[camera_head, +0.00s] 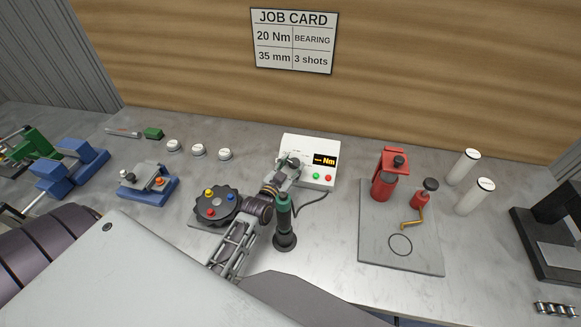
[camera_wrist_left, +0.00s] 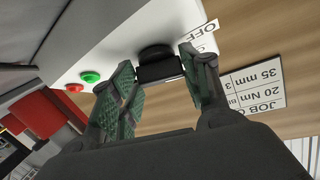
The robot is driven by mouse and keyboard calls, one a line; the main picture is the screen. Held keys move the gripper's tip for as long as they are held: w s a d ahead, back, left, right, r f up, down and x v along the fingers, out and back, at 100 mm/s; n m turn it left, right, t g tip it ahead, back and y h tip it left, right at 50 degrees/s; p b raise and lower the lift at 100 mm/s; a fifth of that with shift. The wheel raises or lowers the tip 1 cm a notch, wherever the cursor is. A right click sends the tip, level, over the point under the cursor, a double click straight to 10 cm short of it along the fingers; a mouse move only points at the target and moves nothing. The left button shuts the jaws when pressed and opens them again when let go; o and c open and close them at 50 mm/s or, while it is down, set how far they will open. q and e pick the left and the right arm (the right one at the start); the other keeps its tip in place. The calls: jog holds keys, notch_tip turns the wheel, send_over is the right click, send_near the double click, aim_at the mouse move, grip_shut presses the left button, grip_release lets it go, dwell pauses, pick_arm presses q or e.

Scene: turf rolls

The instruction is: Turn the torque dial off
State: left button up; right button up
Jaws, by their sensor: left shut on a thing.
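The white torque controller box (camera_head: 325,148) stands at the back middle of the bench, with a small orange display reading "Nm" and a red and a green button. In the left wrist view its black torque dial (camera_wrist_left: 156,55) sits on the white face, close to an "OFF" label (camera_wrist_left: 197,38). My left gripper (camera_head: 289,165) reaches to the left part of the box and hides the dial in the head view. In the left wrist view the green-padded fingers of my left gripper (camera_wrist_left: 158,75) are shut on the dial, one on each side. My right gripper is not in view.
A green-and-black upright driver (camera_head: 284,222) stands just right of my left gripper, with a cable behind it. A black round fixture with coloured knobs (camera_head: 216,206) lies to the left. A grey mat (camera_head: 388,254) with red tools is to the right.

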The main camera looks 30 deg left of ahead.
pick_arm(q)
jog(key=shift+n+y, duration=0.6)
jog(key=shift+n, duration=0.2)
jog(key=o, duration=1)
jog(key=shift+d, duration=0.1)
jog(key=shift+s, duration=0.1)
jog(key=shift+s+d+r, duration=0.15)
jog(key=shift+s+r, duration=0.1)
jog(key=shift+s, duration=1.7)
jog(key=shift+s+d+r, duration=0.15)
jog(key=shift+s+r, duration=0.05)
jog(key=shift+s, duration=1.7)
jog(key=shift+s+d+r, duration=0.15)
jog(key=shift+s+r, duration=0.1)
jog(key=shift+s, duration=1.7)
